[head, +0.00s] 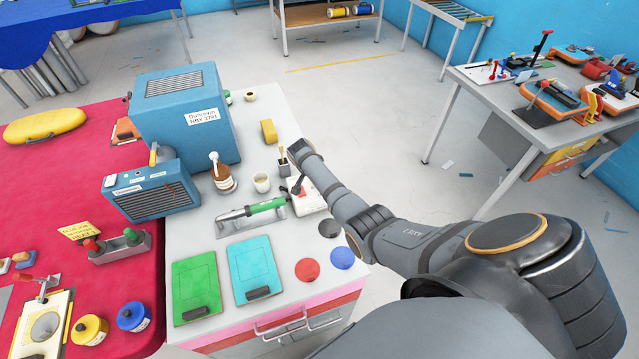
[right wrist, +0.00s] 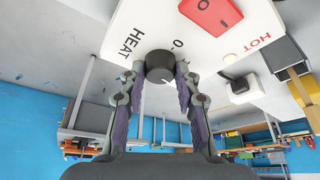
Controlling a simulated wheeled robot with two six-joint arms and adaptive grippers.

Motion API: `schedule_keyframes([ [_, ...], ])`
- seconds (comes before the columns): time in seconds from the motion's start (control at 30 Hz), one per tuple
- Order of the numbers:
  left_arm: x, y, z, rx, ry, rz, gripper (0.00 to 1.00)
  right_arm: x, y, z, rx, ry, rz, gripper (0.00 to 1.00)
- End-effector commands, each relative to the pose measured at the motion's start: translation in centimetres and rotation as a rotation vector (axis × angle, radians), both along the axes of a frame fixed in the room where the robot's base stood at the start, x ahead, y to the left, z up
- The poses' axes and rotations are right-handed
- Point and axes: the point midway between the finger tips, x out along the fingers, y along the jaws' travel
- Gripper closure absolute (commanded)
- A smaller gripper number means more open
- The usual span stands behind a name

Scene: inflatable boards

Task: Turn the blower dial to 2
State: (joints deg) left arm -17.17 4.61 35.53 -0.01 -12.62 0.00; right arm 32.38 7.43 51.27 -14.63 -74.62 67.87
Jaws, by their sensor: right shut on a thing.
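A black round dial (right wrist: 160,67) with a small white pointer mark sits on a white panel (right wrist: 135,20) in the right wrist view. The panel carries the words HEAT and HOT and a 0 beside the dial. My right gripper (right wrist: 159,82) is shut on the dial, one finger on each side. A red switch (right wrist: 212,13) is on the same panel. In the head view, the white control box (head: 306,200) stands on the grey counter, with the end of my right arm over it. The dial's number 2 is not readable. My left gripper is not in view.
Red (head: 307,269) and blue (head: 342,258) discs lie in front. The floor to the right is mostly clear.

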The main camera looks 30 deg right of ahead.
Motion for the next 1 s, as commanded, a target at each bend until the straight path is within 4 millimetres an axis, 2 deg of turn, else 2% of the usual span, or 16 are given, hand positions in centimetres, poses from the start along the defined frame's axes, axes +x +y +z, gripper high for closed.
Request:
schedule_keyframes([
  [0.1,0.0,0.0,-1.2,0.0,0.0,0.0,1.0,0.2,0.0,-0.3,0.001,-0.002,-0.092,0.99],
  [0.43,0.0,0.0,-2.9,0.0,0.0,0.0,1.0,0.2,0.1,-0.2,0.001,-0.001,-0.279,0.99],
  [1.0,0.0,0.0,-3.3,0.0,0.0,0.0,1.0,0.2,0.1,0.0,0.002,0.0,-0.348,0.99],
])
